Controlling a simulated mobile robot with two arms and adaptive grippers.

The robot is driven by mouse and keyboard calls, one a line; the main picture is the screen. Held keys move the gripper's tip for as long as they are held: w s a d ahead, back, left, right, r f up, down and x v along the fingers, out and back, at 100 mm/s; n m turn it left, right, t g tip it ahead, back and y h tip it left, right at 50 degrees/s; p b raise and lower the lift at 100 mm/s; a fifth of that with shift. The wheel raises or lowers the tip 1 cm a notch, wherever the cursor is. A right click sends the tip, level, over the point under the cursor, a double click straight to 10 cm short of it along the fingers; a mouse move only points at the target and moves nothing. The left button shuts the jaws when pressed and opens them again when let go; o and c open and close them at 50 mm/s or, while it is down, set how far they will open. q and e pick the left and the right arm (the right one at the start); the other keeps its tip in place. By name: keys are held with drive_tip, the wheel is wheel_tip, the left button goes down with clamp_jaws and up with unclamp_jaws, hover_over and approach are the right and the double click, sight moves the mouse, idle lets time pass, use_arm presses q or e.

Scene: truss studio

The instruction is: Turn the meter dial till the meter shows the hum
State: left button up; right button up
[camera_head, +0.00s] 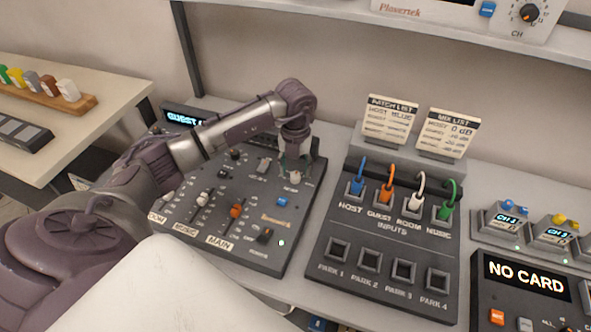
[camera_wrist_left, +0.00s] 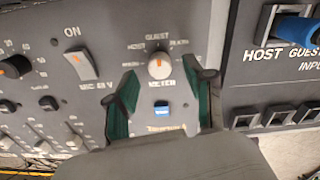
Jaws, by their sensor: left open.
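The meter dial (camera_wrist_left: 159,67) is a pale round knob above the word METER, with an orange mark pointing up toward GUEST. HOST is printed to its left; the label on its right is too blurred to read. In the head view the dial (camera_head: 294,178) is partly hidden under my left gripper. The mixer's display (camera_head: 184,117) reads GUEST at its start; my arm covers the rest. My left gripper (camera_wrist_left: 163,84) is open, its green-padded fingers on either side of the dial, apart from it. It shows over the mixer in the head view (camera_head: 293,165). My right gripper is not visible.
The mixer (camera_head: 222,240) has faders, switches and a blue button (camera_head: 282,201) near the dial. Right of it stands a patch panel (camera_head: 385,290) with several plugged cables and two cards behind. A device (camera_head: 525,273) at far right reads NO CARD. A shelf (camera_head: 400,40) overhangs the back.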

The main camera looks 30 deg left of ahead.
use_arm(q)
drive_tip(key=shift+f, duration=1.15)
drive_tip(key=shift+c, duration=1)
clamp_jaws()
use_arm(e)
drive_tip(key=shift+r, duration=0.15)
